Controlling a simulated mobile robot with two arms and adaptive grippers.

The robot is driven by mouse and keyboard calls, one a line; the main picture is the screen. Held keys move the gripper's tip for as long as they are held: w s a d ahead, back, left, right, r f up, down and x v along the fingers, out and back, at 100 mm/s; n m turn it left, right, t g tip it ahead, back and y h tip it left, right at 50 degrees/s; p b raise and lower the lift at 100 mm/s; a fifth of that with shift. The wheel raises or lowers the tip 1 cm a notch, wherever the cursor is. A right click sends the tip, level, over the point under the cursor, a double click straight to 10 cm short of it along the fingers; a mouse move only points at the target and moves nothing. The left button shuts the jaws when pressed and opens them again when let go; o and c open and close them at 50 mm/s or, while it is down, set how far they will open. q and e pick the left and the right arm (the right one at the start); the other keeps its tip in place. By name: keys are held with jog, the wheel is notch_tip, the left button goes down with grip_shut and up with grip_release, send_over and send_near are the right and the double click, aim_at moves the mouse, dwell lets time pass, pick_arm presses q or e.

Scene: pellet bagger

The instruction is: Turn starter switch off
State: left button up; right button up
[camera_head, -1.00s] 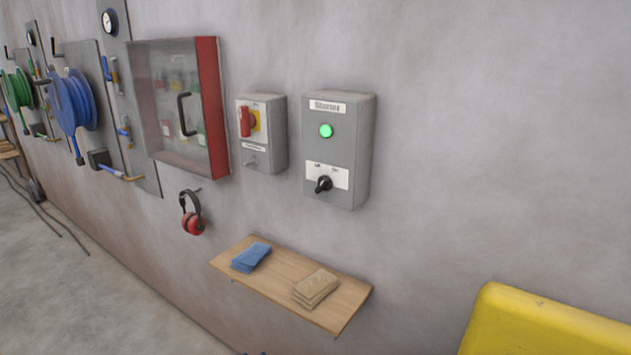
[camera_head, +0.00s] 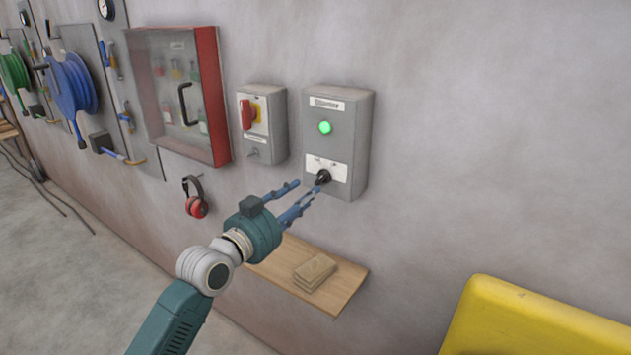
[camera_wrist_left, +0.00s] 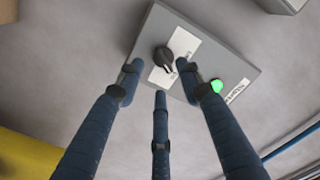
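The starter box (camera_head: 350,125) is a grey box on the wall with a lit green lamp (camera_head: 325,128). Below the lamp is a black rotary switch (camera_head: 323,177) on a white label plate. My left gripper (camera_head: 300,196) is open just in front of and to the left of the switch. In the left wrist view the switch (camera_wrist_left: 165,58) shows ahead of and between the spread blue fingers (camera_wrist_left: 155,85), with nothing held. The lamp (camera_wrist_left: 217,86) is partly beside the right finger there. The right gripper is not in view.
A grey box with a red-and-yellow switch (camera_head: 249,115) hangs left of the starter. Red ear defenders (camera_head: 196,206) hang below a red-framed cabinet (camera_head: 208,95). A wooden shelf (camera_head: 345,285) with tan cloths (camera_head: 315,272) is below. A yellow object (camera_head: 520,325) stands at lower right.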

aim_at(319, 183)
pick_arm(q)
jog(key=p+x, duration=0.1)
jog(key=x, duration=0.5)
jog(key=shift+c, duration=0.2)
grip_shut()
